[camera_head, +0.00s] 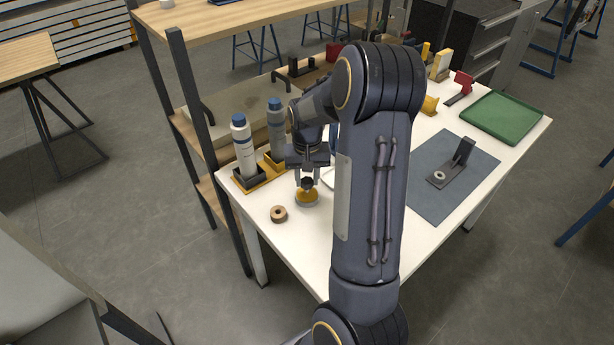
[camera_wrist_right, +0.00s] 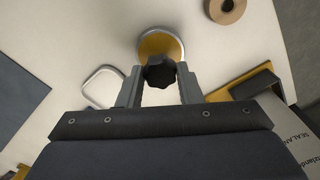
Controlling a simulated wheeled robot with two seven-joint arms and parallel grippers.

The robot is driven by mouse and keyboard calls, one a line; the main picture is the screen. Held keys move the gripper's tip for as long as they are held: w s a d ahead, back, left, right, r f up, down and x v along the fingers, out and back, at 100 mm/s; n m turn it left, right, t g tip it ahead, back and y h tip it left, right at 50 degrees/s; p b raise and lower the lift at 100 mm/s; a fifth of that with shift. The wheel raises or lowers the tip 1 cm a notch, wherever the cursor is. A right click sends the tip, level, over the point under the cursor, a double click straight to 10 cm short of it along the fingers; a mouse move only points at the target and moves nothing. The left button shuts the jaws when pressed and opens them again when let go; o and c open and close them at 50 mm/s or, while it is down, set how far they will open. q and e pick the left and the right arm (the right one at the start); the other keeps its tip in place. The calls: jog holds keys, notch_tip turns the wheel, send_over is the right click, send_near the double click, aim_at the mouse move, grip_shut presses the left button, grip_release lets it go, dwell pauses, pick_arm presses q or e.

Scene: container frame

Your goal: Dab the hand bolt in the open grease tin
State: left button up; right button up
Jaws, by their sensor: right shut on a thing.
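The open grease tin (camera_head: 306,198) is a low round tin with yellow grease, standing on the white table near its left front edge. It also shows in the right wrist view (camera_wrist_right: 160,43). My right gripper (camera_head: 307,180) points down over the tin and is shut on the hand bolt (camera_wrist_right: 159,72), which has a black lobed knob. The bolt's knob (camera_head: 307,184) covers part of the tin in both views. Its lower end is hidden, so I cannot tell whether it touches the grease. My left gripper is not in view.
A brown tape roll (camera_head: 278,214) lies left of the tin. Bottles (camera_head: 243,148) stand in a yellow and black holder (camera_head: 258,177) behind. A grey-blue mat (camera_head: 440,205) with a black bracket (camera_head: 455,162) and a green tray (camera_head: 506,115) lie to the right. My right arm hides the table's middle.

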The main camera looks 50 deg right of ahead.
aim_at(307, 181)
jog(key=shift+f+b, duration=0.4)
jog(key=shift+f, duration=0.2)
dwell(1.6)
jog(key=shift+r+p, duration=2.8)
jog(key=shift+r, duration=0.75)
